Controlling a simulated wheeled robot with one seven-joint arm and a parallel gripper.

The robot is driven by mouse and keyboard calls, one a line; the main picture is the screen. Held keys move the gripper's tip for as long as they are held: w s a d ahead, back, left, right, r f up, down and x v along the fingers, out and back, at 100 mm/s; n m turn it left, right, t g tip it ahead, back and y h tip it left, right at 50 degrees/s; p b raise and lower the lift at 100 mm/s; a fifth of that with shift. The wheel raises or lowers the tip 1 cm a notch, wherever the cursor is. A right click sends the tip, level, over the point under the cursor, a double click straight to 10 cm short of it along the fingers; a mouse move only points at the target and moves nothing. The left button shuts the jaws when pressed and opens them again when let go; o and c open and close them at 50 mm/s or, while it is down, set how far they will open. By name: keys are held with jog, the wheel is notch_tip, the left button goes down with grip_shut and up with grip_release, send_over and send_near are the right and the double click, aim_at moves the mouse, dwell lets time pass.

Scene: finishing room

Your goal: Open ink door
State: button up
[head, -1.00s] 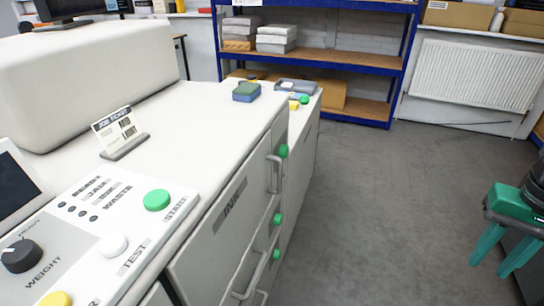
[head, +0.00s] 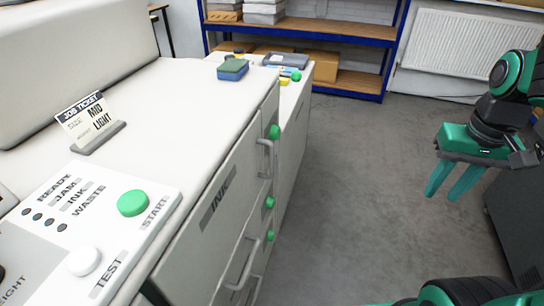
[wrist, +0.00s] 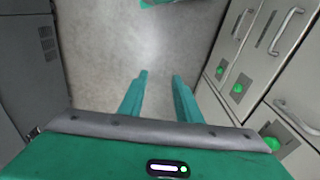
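The ink door (head: 212,222) is a white panel labelled INK on the front of the white machine, in the head view. It looks shut, flush with the panels around it. A vertical bar handle (head: 265,158) stands at its far end, with a green knob (head: 274,131) just above. My gripper (head: 453,182) is at the right of the head view, well apart from the door, over the floor and pointing down. In the wrist view its two teal fingers (wrist: 159,85) are spread with only floor between them. My gripper is open and empty.
Lower panels with handles (head: 240,268) and green knobs sit below the ink door. On top are a control panel (head: 85,225), a job ticket stand (head: 98,138) and a sponge-like block (head: 233,69). The grey floor (head: 350,180) between machine and gripper is clear. A dark cabinet (wrist: 35,70) stands opposite.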

jog(key=w+a+n+t, duration=0.1)
jog(key=w+a+n, duration=0.3)
jog(key=w+a, duration=0.45)
jog(key=n+t+y, duration=0.2)
jog(key=n+y, duration=0.1)
jog(key=n, duration=0.4)
send_near(273, 154)
jog(key=f, duration=0.1)
jog(key=x, duration=1.1)
jog(key=shift+w+a+r, duration=0.1)
jog(key=shift+w, duration=0.1)
grip_shut()
